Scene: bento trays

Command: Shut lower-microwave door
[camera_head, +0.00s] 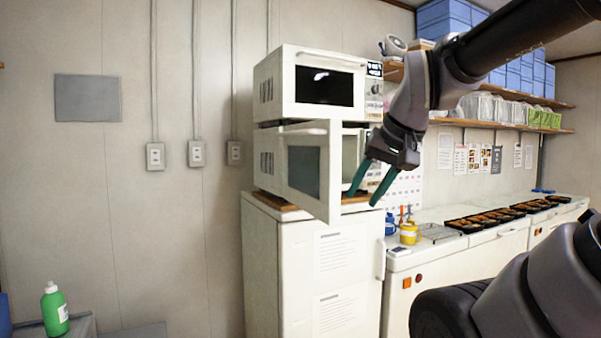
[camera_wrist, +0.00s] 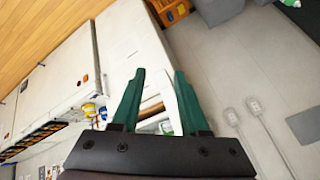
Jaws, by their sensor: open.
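The lower microwave (camera_head: 265,160) is white and stands on a wooden board on top of a white cabinet. Its door (camera_head: 333,170) is open, swung out to the front from the left side, with its dark window visible. My gripper (camera_head: 363,198) is open and empty, pointing down in front of the microwave's opening, just right of the door's free edge in the head view. It partly hides the opening. In the wrist view the green fingers (camera_wrist: 160,73) are apart, with a pale strip, perhaps the door, near the right finger. I cannot tell whether they touch.
The upper microwave (camera_head: 325,80) sits directly above, its door shut. The white cabinet (camera_head: 310,270) stands below. To the right, a counter (camera_head: 440,262) holds a yellow cup (camera_head: 408,234) and several bento trays (camera_head: 500,216). A green bottle (camera_head: 55,310) stands at lower left.

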